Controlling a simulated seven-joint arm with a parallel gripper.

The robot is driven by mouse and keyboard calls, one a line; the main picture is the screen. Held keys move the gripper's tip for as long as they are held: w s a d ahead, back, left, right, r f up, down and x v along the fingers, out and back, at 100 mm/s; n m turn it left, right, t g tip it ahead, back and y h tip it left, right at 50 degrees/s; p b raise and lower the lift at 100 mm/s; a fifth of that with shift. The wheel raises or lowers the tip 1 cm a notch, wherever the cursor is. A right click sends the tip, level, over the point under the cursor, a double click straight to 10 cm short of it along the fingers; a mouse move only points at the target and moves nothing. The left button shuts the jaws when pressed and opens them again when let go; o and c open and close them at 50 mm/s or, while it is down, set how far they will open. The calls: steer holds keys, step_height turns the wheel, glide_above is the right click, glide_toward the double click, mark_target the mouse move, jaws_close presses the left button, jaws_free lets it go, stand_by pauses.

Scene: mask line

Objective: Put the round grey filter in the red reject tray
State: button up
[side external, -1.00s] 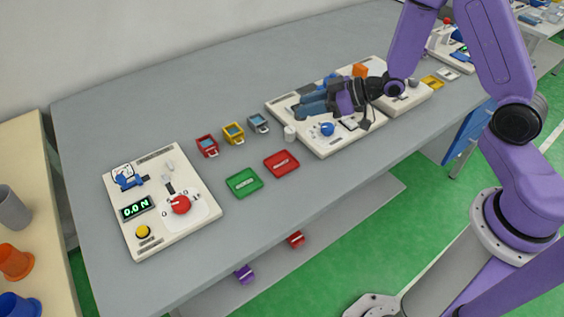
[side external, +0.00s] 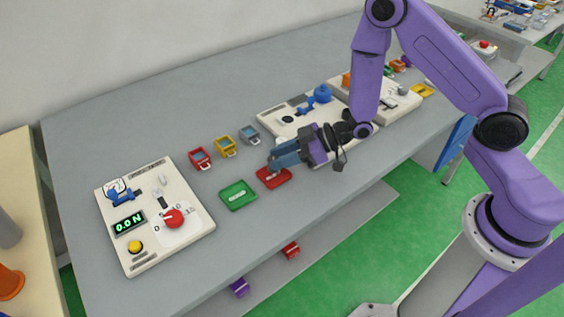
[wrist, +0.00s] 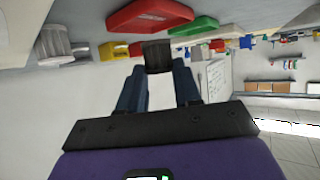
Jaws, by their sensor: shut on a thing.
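The round grey filter (wrist: 157,57) shows in the wrist view as a short dark grey cylinder between my two fingertips. My gripper (wrist: 158,72) is shut on it. In the side view my gripper (side external: 273,161) is at the back edge of the red reject tray (side external: 274,179), close above it; the filter cannot be made out there. The red tray also shows in the wrist view (wrist: 148,15), beyond the fingertips. I cannot tell whether the filter touches the tray. The part of the tray in view looks empty apart from a pale label.
A green tray (side external: 238,195) lies left of the red one. Red (side external: 200,158), yellow (side external: 225,147) and grey (side external: 249,135) small bins stand behind. A board with a red knob (side external: 174,218) is at left.

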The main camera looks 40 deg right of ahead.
steer(key=shift+f, duration=1.1)
steer(key=shift+f, duration=0.2)
steer(key=o, duration=1)
steer(key=shift+r, duration=0.1)
